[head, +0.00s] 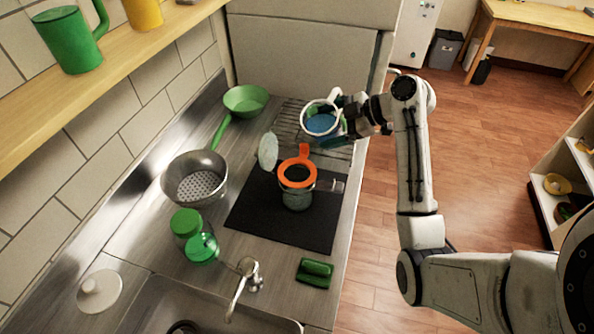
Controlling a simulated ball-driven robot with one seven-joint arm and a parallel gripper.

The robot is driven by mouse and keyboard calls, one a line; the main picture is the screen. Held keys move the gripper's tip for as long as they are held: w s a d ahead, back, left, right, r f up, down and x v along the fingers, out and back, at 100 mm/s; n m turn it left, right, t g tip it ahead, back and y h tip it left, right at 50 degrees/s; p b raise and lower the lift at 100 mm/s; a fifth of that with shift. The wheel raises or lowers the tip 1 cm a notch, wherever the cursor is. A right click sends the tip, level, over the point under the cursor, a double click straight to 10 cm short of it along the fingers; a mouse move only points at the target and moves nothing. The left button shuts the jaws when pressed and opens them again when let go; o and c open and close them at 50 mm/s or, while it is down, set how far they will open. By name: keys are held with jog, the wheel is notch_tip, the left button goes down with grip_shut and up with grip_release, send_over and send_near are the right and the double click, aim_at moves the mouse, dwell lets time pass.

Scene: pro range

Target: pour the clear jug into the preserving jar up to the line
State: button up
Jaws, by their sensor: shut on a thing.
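The clear jug (322,118) has a pale rim and blue liquid inside. My gripper (343,114) is shut on it at its right side and holds it above and to the right of the jar, over the back of the counter. The jug looks close to upright. The preserving jar (297,200) stands on a black mat (258,207), with an orange funnel-like ring (297,173) on its mouth. I cannot make out the fill line or the level inside the jar.
A metal colander (194,178), a green pan (246,100) and a green-lidded jar (187,224) stand left of the mat. A tap (246,274) and sink (205,312) are in front. A green sponge-like block (314,272) lies near the right edge. A wire rack (290,122) lies behind.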

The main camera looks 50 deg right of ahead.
aim_at(338, 117)
jog(key=shift+a+r+n+h+p, duration=0.15)
jog(key=shift+a+r+h+p, duration=0.1)
jog(key=shift+r, duration=0.3)
jog(key=shift+a+r+n+h+p, duration=0.15)
jog(key=shift+a+r+h+p, duration=0.1)
jog(key=shift+r, duration=0.3)
jog(key=shift+a+f+n+h+b, duration=0.25)
jog(key=shift+n+h+b, duration=0.25)
jog(key=shift+b, duration=0.4)
dwell(0.3)
jog(key=shift+r+n+h+b, duration=0.3)
jog(key=shift+r+h, duration=0.1)
jog(key=shift+r, duration=0.15)
dwell(1.5)
